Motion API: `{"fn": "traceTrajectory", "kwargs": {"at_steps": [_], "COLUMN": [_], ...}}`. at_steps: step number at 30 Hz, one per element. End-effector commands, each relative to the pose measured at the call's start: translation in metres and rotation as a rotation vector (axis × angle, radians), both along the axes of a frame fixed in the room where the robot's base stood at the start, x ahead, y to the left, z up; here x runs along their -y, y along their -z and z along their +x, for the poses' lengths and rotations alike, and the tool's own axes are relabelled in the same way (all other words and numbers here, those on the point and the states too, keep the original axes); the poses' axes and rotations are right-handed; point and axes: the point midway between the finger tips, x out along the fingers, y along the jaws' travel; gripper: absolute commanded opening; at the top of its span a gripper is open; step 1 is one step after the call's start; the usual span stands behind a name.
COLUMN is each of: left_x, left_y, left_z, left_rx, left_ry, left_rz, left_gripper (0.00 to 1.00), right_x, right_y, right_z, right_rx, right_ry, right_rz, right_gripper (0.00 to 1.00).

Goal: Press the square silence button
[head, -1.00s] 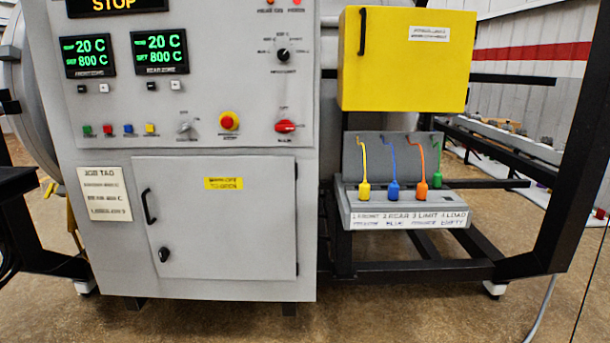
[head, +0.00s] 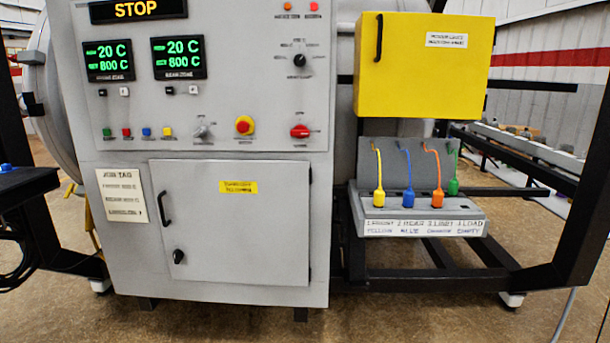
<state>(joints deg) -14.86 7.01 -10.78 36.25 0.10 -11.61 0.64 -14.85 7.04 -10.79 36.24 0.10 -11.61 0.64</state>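The grey control panel (head: 230,75) faces me on the furnace cabinet. Two more small square keys, one black (head: 102,92) and one white (head: 125,92), sit under the left display, and a similar pair is under the right display. Neither of my grippers is in view.
Right of the buttons are a selector knob (head: 201,132), a red emergency button (head: 244,125) and a red rotary switch (head: 300,131). A yellow box (head: 420,85) and a grey plug stand (head: 472,218) are at right. A dark surface (head: 28,181) juts in at left. Floor in front is clear.

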Motion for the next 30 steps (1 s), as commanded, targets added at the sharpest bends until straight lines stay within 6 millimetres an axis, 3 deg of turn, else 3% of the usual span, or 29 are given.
{"fn": "traceTrajectory", "kwargs": {"at_steps": [2, 10, 30], "left_x": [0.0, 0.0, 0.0], "left_y": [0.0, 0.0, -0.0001], "left_z": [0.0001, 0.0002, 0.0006], "left_rx": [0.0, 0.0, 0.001], "left_ry": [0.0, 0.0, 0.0], "left_rz": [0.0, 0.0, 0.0], "left_gripper": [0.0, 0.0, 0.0], "right_x": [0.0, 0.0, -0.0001], "right_y": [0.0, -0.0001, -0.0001], "right_z": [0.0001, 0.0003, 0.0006], "right_rx": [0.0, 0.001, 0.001], "right_ry": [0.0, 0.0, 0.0], "right_rz": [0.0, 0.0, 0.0], "right_gripper": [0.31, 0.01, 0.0]}}
